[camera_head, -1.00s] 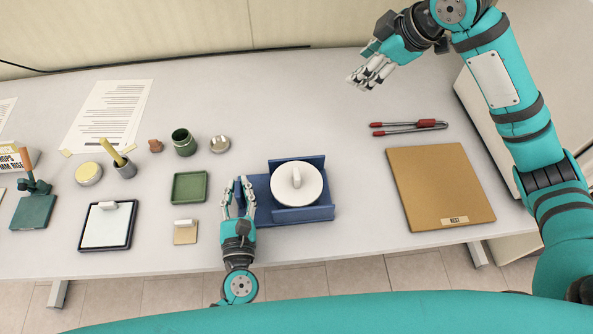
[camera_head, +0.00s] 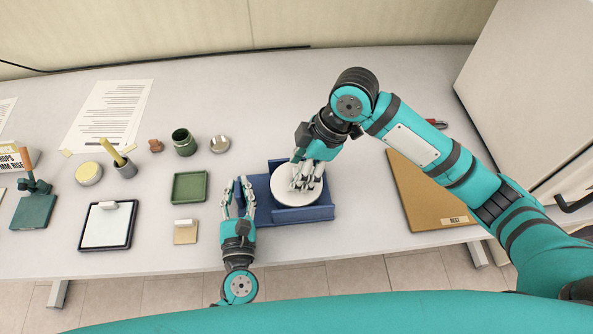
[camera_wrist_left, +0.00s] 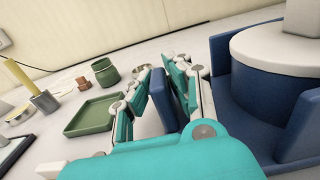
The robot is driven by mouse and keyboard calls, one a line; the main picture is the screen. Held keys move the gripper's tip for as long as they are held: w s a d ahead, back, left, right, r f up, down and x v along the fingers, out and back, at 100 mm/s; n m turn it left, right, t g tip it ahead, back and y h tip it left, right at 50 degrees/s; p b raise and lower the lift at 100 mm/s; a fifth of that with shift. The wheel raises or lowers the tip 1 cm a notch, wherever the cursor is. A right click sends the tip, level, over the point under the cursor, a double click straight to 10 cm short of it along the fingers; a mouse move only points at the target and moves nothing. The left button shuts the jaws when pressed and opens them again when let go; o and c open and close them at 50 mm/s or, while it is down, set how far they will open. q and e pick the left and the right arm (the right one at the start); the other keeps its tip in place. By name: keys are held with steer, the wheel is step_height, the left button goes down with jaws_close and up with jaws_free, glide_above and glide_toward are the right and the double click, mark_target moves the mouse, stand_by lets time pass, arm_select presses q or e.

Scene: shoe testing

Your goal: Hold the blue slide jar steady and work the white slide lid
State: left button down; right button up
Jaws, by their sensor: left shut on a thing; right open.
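The blue slide jar (camera_head: 307,214) sits on the table right of my left gripper; its walls also show in the left wrist view (camera_wrist_left: 303,128). The white slide lid (camera_head: 296,200) is a round disc lying inside the blue walls, with a knob on top. My left gripper (camera_head: 238,187) is shut on the blue tab at the jar's left side; the fingers stand either side of it in the left wrist view (camera_wrist_left: 170,95). My right gripper (camera_head: 306,180) is over the lid, its open fingers around the knob, which they hide. I cannot tell whether they touch it.
Left of the jar lie a green tray (camera_head: 189,187), a small tan block (camera_head: 186,232) and a green cup (camera_head: 184,142). A brown board (camera_head: 425,200) lies to the right, partly under my right arm. The table behind the green cup is clear.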

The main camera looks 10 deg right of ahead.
steer(key=shift+x, duration=0.95)
steer(key=shift+c, duration=0.2)
jaws_close()
